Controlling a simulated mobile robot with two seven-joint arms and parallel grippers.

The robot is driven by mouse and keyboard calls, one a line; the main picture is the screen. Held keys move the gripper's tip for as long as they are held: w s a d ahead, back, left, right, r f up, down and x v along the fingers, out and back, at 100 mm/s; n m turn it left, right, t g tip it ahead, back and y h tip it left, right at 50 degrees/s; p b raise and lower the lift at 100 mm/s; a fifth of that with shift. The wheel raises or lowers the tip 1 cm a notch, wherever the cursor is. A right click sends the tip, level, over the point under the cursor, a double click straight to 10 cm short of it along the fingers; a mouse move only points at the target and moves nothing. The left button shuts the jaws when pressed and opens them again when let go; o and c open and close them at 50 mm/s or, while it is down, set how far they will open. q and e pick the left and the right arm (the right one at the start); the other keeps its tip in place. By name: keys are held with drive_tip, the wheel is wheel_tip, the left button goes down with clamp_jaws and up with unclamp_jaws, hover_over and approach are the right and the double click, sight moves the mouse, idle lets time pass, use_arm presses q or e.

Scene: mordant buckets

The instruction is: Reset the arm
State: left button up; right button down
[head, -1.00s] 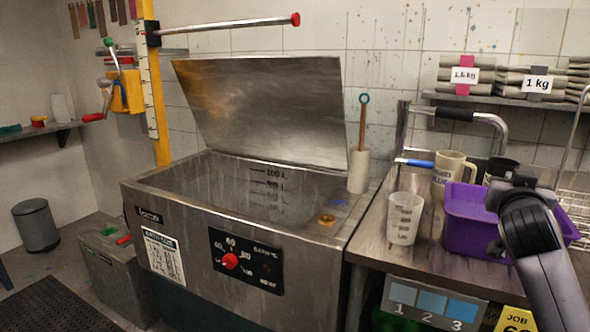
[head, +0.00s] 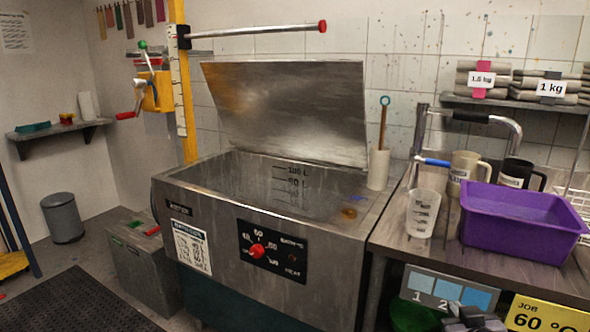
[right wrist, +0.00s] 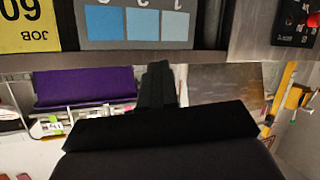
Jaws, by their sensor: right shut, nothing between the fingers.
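My right gripper (head: 470,322) shows at the bottom edge of the head view, low in front of the bench and below the colour-swatch card (head: 447,292). Its fingers also show in the right wrist view (right wrist: 157,80), which is upside down; they are shut together with nothing between them. The rest of the right arm is cut off by the frame edge in the head view. My left gripper is not in view.
A yellow job card (head: 548,318) hangs below the bench edge.

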drive_tip(key=s+a+f+n+g+y, duration=0.1)
drive_tip(key=s+a+f, duration=0.3)
drive_tip(key=s+f, duration=0.2)
drive_tip(key=s+a+f+g+y+p, duration=0.1)
drive_tip(key=s+a+f, duration=0.3)
drive_tip(key=s, duration=0.6)
drive_tip(key=s+a+f+n+g+y, duration=0.1)
drive_tip(key=s+a+f+y, duration=0.2)
drive_tip(key=s+a+f, duration=0.2)
drive_tip(key=s+f, duration=0.2)
drive_tip(key=s, duration=0.1)
drive_tip(key=shift+f+n, duration=0.3)
drive_tip(key=shift+f, duration=0.1)
drive_tip(key=shift+g, duration=0.3)
